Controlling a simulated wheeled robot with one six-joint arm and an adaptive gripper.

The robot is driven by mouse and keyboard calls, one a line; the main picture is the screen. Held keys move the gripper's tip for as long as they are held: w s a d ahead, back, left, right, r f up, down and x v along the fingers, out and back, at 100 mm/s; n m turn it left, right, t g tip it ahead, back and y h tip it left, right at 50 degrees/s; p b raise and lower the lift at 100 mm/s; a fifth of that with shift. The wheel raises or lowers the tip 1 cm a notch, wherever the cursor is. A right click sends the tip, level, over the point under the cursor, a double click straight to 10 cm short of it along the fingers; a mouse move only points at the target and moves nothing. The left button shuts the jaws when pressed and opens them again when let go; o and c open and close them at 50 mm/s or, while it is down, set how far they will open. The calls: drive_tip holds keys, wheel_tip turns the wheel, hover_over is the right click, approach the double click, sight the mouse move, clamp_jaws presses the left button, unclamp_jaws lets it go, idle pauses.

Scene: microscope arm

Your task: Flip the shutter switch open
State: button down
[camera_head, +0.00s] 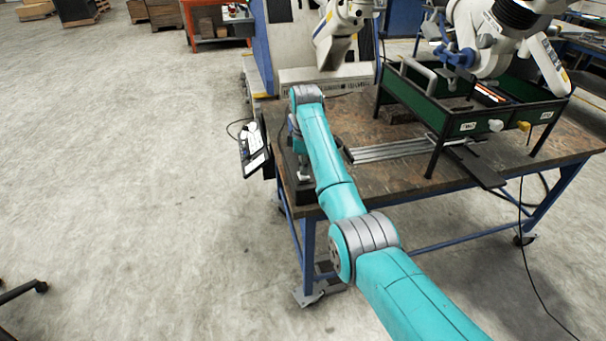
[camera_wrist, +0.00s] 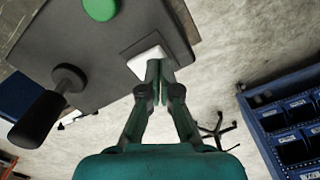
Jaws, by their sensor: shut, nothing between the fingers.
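In the head view, my gripper (camera_head: 304,172) points down at the left edge of the table; the switch cannot be made out there.
The panel also bears a green button (camera_wrist: 100,8) and a black-handled lever (camera_wrist: 45,112). In the head view, the workbench (camera_head: 400,115) holds a green-sided frame (camera_head: 468,122) at the right. A tablet-like device (camera_head: 254,150) hangs at the bench's left side. Open floor lies left.

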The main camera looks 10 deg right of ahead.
drive_tip(key=shift+f, duration=0.85)
idle(0.5)
drive_tip(key=shift+r, duration=3.5)
